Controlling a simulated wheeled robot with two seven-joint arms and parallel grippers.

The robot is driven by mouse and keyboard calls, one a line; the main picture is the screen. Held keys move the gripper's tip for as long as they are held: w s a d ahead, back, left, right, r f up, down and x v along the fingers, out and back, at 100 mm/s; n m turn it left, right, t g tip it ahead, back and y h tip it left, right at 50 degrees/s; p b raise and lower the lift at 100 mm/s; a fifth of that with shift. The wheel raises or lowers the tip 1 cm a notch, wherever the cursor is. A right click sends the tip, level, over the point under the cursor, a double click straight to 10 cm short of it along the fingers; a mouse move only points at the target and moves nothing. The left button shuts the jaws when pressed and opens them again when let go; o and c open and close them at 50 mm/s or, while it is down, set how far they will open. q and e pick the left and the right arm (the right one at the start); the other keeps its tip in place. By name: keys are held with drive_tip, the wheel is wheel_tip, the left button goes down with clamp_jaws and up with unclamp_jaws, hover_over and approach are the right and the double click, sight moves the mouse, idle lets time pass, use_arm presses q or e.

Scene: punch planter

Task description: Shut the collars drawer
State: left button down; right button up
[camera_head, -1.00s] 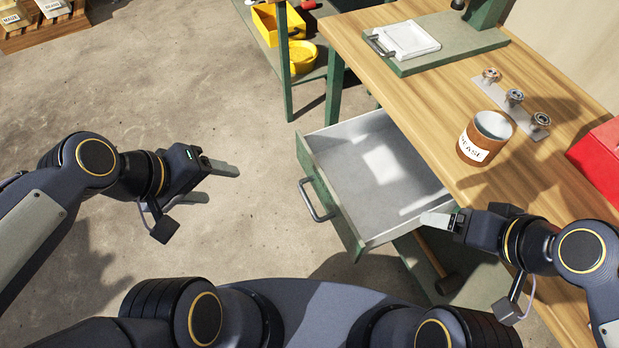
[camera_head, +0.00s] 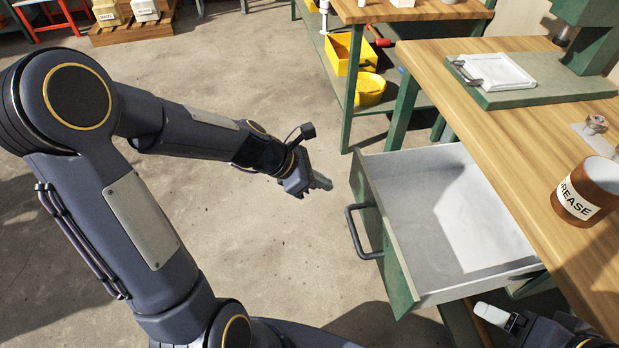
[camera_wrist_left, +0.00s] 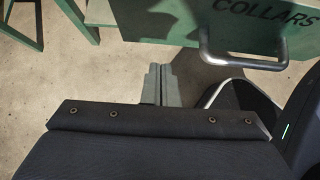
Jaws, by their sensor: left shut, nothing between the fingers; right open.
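The collars drawer (camera_head: 450,215) stands pulled out from under the wooden workbench, its inside empty. Its green front carries a grey bar handle (camera_head: 358,232). In the left wrist view the drawer front (camera_wrist_left: 190,18) reads COLLARS, with the handle (camera_wrist_left: 243,50) below the lettering. My left gripper (camera_head: 322,183) is shut and empty, in the air to the left of the handle and apart from it. Its fingers (camera_wrist_left: 159,84) also show closed together in the left wrist view. My right gripper (camera_head: 492,315) is only partly in view, near the drawer's near side, at the lower right; it is open.
A shelf with yellow bins (camera_head: 347,50) stands at the back. The floor left of the drawer is clear.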

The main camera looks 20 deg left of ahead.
sight(358, 189)
use_arm(q)
drive_tip(key=w+d, duration=0.1)
drive_tip(key=w+d+f, duration=0.1)
drive_tip(key=d, duration=0.2)
drive_tip(key=shift+w+d+f, duration=0.1)
drive_tip(key=shift+w+f, duration=0.3)
drive_tip(key=shift+w+d, duration=0.25)
drive_tip(key=shift+d, duration=0.15)
use_arm(e)
drive_tip(key=shift+f, duration=0.35)
